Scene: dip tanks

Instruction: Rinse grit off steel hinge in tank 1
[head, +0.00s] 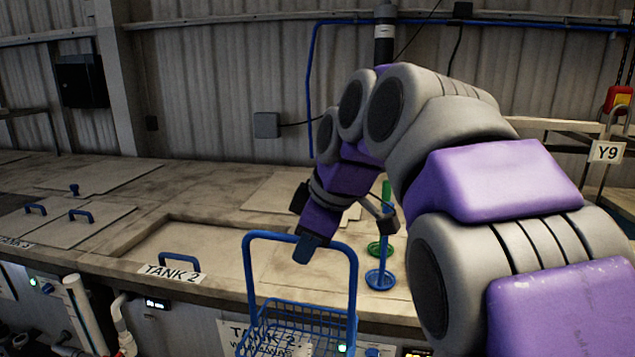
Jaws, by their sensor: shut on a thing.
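A blue wire basket (290,332) with a tall loop handle (354,285) hangs in front of the tank counter in the head view. My gripper (308,246) is shut on the top bar of this handle. The lower part of the basket is cut off by the bottom edge. I cannot make out a steel hinge in it. A counter label (232,330) behind the basket is partly hidden, so I cannot read its tank number for certain. The "TANK 2" label (172,273) is on the counter's front edge to the left.
A closed lid with a blue handle (180,260) lies left of the basket. A blue stand (380,280) and a green stand (380,250) are right of my gripper. More blue-handled lids (85,226) are further left. A railing with a "Y9" sign (607,152) is at right.

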